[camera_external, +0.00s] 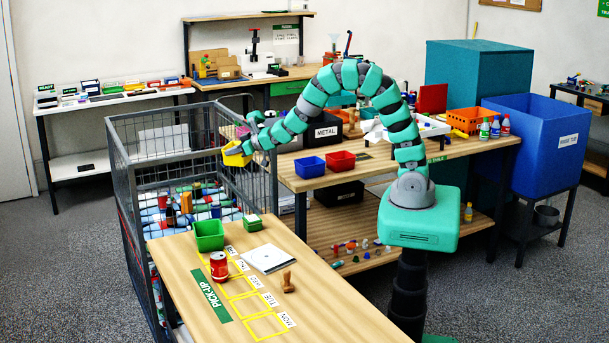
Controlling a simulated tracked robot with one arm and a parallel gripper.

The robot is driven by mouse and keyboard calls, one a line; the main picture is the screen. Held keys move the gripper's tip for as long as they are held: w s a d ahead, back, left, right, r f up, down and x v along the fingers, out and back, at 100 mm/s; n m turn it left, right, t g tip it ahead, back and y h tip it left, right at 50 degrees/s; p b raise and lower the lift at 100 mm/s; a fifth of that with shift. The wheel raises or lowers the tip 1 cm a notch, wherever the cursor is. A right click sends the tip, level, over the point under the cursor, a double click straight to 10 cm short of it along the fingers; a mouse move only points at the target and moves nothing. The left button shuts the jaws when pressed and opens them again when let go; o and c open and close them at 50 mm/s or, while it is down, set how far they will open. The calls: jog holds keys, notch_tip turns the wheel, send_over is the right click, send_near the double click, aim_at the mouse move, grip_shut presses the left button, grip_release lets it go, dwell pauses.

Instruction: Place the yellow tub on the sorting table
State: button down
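The yellow tub (235,155) is in the air near the upper right rim of the wire cage, a little tilted. My gripper (246,146) is at the tub's right side and appears shut on its wall; the fingertips are small and partly hidden. A wooden workbench (459,149), which I take as the sorting table, stands to the right of the tub. A blue tub (309,167) and a red tub (341,161) sit at its near left edge.
The wire cage (122,200) holds many mixed items. The front table (184,257), marked PICK-UP, carries a green tub (209,235), a red can (218,265), a white flat case (268,258) and a wooden stamp (288,282). A large blue bin (535,143) stands right of the workbench.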

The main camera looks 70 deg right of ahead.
jog(key=shift+h, duration=0.3)
jog(key=w+r, duration=0.1)
jog(key=r, duration=0.1)
jog(key=w+r, duration=0.3)
jog(key=r, duration=0.1)
jog(key=shift+w+a+r, duration=0.1)
jog(key=shift+w+a, duration=0.05)
jog(key=shift+w, duration=0.05)
jog(key=s+d+r+m+g+h, duration=0.15)
jog(key=d+m+h, duration=0.25)
jog(key=d, duration=1.3)
jog(key=s+d+r+m+g+h, duration=0.15)
jog(key=d+m+h, duration=0.25)
jog(key=d, duration=1.3)
jog(key=s+d+f+m+g+h+b, duration=0.1)
jog(key=s+d+f+m+h+b, duration=0.2)
jog(key=d+f, duration=0.45)
jog(key=shift+n+y, duration=0.7)
jog(key=shift+n, duration=0.1)
jog(key=shift+s+d+f+b, duration=0.15)
jog(key=shift+f+b, duration=0.7)
jog(key=shift+f, duration=1.95)
jog(key=shift+d+f+b, duration=0.2)
jog(key=shift+f+b, duration=0.65)
jog(key=shift+f, duration=1.9)
jog(key=shift+s+d+f+b, duration=0.15)
jog(key=shift+f+b, duration=0.7)
jog(key=shift+f, duration=1.95)
